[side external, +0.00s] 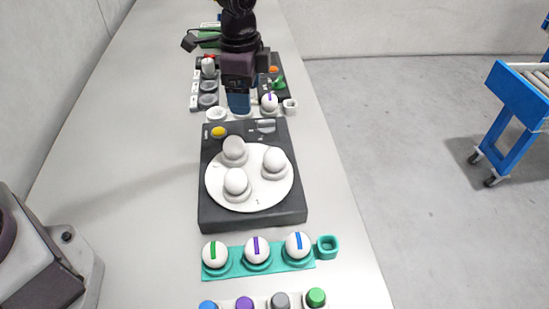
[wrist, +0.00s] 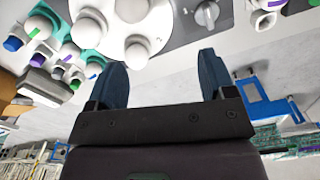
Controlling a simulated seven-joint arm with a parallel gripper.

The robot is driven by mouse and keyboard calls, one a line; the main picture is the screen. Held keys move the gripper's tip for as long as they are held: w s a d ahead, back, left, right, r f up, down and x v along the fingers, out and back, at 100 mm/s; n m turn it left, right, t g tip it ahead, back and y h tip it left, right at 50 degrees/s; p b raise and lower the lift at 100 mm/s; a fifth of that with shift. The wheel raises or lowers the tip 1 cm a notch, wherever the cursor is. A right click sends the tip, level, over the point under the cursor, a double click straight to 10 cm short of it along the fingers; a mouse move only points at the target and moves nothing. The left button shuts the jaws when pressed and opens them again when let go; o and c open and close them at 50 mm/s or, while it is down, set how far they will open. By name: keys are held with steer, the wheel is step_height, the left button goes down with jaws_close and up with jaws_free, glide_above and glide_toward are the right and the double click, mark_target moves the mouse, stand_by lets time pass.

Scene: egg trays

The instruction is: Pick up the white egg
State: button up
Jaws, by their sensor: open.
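Several white eggs are in view, and I cannot tell which one the task names. Three plain ones, a rear egg (side external: 234,148), a right egg (side external: 274,159) and a front egg (side external: 236,181), sit in cups on a round white plate (side external: 255,202) on a dark box. Three striped eggs, green (side external: 215,254), purple (side external: 256,249) and blue (side external: 298,245), sit in a teal tray (side external: 236,269). Another purple-striped egg (side external: 269,102) stands beside my gripper (side external: 250,97). In the wrist view my gripper (wrist: 160,68) is open with nothing between its blue fingers; plain eggs (wrist: 88,28) show beyond them.
The dark box (side external: 208,212) has a yellow button (side external: 218,132) and a grey knob (side external: 266,126) behind the plate. A rack of cups (side external: 208,100) stands behind it. Coloured caps (side external: 316,297) line the front edge.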

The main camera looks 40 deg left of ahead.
mark_target(275, 151)
steer(key=s+d+r+m, duration=0.1)
steer(key=d+r+m, duration=0.1)
steer(key=d+m, duration=0.55)
steer(key=f, duration=0.7)
steer(key=shift+s+d+f, duration=0.2)
steer(key=shift+d+f, duration=0.1)
steer(key=shift+f, duration=0.05)
steer(key=f, duration=0.5)
steer(key=shift+s+d, duration=0.1)
steer(key=shift+s, duration=0.1)
steer(key=c, duration=0.7)
